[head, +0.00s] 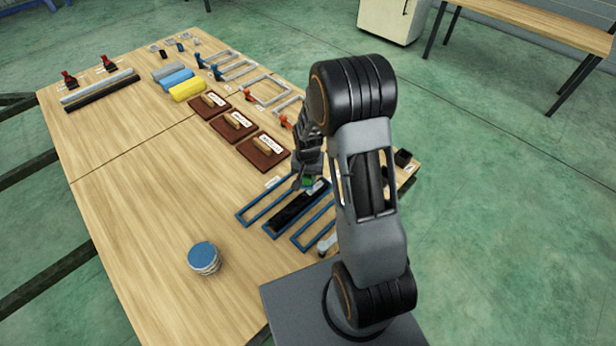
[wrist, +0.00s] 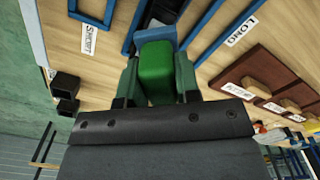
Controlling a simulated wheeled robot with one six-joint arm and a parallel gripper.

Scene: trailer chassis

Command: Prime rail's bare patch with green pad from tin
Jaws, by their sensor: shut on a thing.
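My gripper (head: 306,180) is over the right part of the wooden table, close above the blue frames. In the wrist view my gripper (wrist: 157,66) is shut on a green pad (wrist: 156,82), with a finger on each side of it. A blue piece (wrist: 158,38) shows at the pad's far end. The green pad is only a small spot in the head view (head: 308,183). A round stack with a blue top (head: 203,254) stands on the near table; I cannot tell whether it is the tin. I cannot make out the rail's bare patch.
Blue frames (head: 256,208) and a black insert (head: 298,210) lie under my gripper. Brown boards with handles (head: 232,125), coloured rolls (head: 187,88) and clamps lie farther back. Dark beams (head: 40,283) run beside the table at left. The table's left-middle is clear.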

